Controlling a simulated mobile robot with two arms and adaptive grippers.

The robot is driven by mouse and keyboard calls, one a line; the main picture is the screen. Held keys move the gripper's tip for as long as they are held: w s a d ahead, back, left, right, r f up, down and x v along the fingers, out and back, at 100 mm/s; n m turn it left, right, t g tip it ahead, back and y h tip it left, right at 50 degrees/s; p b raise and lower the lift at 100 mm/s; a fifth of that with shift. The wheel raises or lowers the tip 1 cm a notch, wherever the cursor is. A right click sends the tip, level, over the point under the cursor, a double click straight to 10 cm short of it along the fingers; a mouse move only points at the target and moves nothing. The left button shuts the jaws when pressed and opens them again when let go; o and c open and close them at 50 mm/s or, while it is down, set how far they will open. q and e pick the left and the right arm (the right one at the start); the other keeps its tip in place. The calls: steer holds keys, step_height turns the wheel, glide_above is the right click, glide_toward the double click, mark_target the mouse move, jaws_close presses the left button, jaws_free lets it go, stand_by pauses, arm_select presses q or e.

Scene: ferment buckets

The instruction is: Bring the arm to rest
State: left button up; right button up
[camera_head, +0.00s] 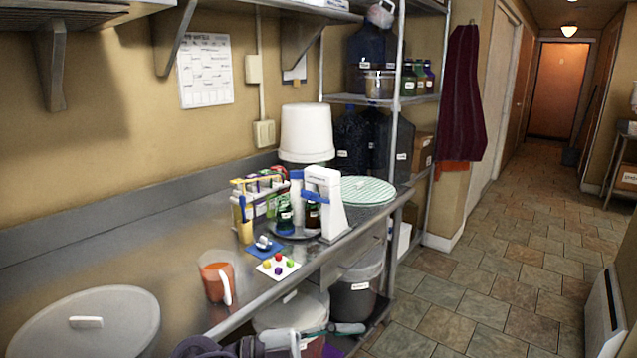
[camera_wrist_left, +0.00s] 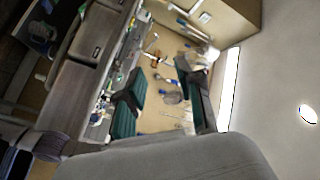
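An arm of mine, in purple-grey and white, shows at the bottom edge of the head view, left of centre. It ends in a gripper with dark green fingers (camera_head: 335,329), which I take to be my left one, in front of the counter edge. In the left wrist view my left gripper (camera_wrist_left: 158,92) has its two dark green finger pads well apart, with nothing between them. Only background shows beyond the pads. My right gripper is not visible.
The steel counter (camera_head: 125,218) holds a round lid (camera_head: 85,325), an orange-filled jug (camera_head: 215,282), a coloured-dot card (camera_head: 278,266), a bottle rack (camera_head: 260,197), a white device (camera_head: 325,203) and a striped lid (camera_head: 362,190). Buckets (camera_head: 355,290) stand below.

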arm_select(q)
steer(key=w+a+n+t+y, duration=0.35)
steer(key=a+n+t, duration=0.25)
steer(key=n+t, duration=0.25)
steer(key=w+a+n+t+y, duration=0.2)
steer(key=a+n+t+y, duration=0.3)
steer(key=n+t, duration=0.4)
steer(key=s+a+f+n+g+y, duration=0.4)
steer(key=a+f+n+g+y, duration=0.4)
steer(key=f, duration=0.7)
steer(key=s+a+f+m+g+y, duration=0.1)
steer(key=s+a+f+g, duration=0.2)
steer(key=s, duration=0.4)
steer(key=s+a+f+g, duration=0.1)
steer(key=s+f+g, duration=0.2)
steer(key=s+f, duration=0.35)
steer(key=s+a+f+m+g+y, duration=0.1)
steer(key=s+a+f+g, duration=0.2)
steer(key=s, duration=0.5)
step_height(320, 180, down, 26)
steer(key=d+r, duration=0.1)
steer(key=s+a+f+g, duration=0.2)
steer(key=s+a+f, duration=0.1)
steer(key=s+f, duration=1.5)
